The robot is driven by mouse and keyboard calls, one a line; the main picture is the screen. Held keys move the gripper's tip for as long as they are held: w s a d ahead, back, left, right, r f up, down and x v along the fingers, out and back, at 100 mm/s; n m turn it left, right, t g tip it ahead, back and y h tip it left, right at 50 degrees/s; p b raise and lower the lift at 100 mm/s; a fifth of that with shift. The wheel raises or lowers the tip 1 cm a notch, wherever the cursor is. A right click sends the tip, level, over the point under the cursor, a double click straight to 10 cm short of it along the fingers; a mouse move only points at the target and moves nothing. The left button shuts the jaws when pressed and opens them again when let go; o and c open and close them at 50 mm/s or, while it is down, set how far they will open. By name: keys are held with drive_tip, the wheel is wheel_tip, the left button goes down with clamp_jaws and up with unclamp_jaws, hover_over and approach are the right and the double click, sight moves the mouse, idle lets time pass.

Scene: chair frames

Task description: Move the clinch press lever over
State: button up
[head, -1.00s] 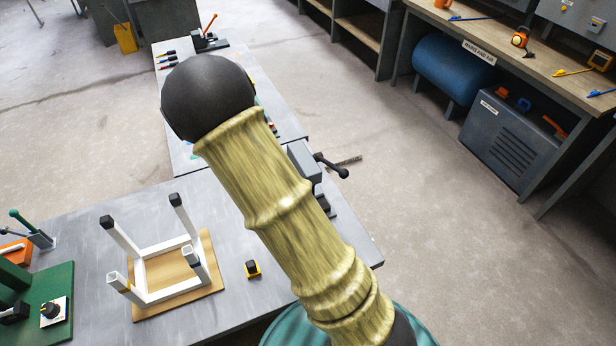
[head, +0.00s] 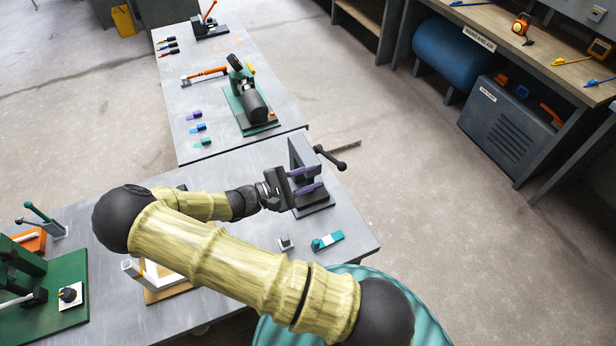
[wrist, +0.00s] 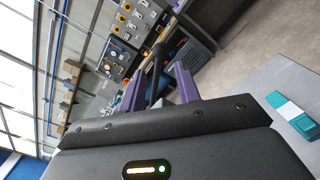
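A grey press (head: 302,152) stands on a dark base at the right end of the near table. I take it for the clinch press, though no label is readable. Its black lever (head: 330,159) ends in a round knob and sticks out to the right. My gripper (head: 306,181) is at the press's near left side, with its two purple fingers apart. In the wrist view the fingers (wrist: 160,88) are spread, and a dark bar (wrist: 156,78) shows between them. I cannot tell whether they touch it. My forearm hides most of the white chair frame (head: 163,272).
A teal-and-white piece (head: 327,240) and a small grey block (head: 286,243) lie near the table's front. A green-based machine (head: 250,103) stands on the far table. Another green fixture (head: 60,290) is at left. Open floor lies to the right.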

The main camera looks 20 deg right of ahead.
sight(331, 159)
drive_tip(key=d, duration=0.8)
drive_tip(key=shift+b, duration=0.35)
drive_tip(key=shift+w, duration=0.15)
drive_tip(key=c, duration=0.5)
drive_tip(key=shift+o, duration=0.2)
